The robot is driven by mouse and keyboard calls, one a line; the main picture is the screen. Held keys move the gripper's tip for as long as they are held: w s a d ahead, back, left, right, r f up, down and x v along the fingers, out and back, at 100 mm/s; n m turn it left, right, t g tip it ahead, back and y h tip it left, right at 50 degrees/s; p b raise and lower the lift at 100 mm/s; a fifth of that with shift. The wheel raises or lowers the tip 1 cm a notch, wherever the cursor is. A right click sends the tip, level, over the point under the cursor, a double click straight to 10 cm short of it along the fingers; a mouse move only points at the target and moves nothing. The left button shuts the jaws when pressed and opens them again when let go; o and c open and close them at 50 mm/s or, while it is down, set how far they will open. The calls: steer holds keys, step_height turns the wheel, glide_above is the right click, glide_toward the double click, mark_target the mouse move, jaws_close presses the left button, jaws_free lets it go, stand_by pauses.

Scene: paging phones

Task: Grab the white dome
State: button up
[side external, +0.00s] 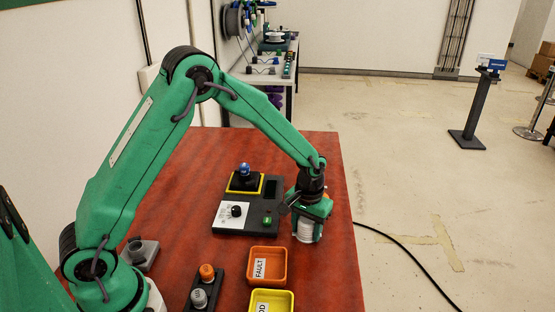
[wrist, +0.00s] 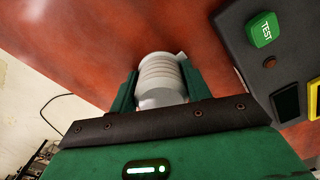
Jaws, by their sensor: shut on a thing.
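The white dome (wrist: 160,78), a ribbed white piece, sits between the two green fingers of my gripper (wrist: 158,88) in the wrist view. The gripper is shut on it. In the side external view my gripper (side external: 310,207) points down at the right part of the red table, with the white dome (side external: 306,231) showing below it. Whether the dome touches the table is hard to tell. Its upper part is hidden by the gripper.
A dark test console (side external: 226,221) with a blue dome (side external: 244,170) stands left of my gripper. An orange FAULT tray (side external: 283,263) and a yellow tray (side external: 288,294) lie in front. A black rack (side external: 215,279) holds an orange-topped and a grey piece. The table's right edge is near.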

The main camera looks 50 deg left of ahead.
steer(key=shift+r, duration=0.1)
steer(key=shift+r, duration=0.4)
step_height(320, 180, up, 3)
steer(key=shift+r, duration=0.1)
steer(key=s+d+r, duration=0.7)
steer(key=d, duration=0.2)
steer(key=shift+s, duration=0.15)
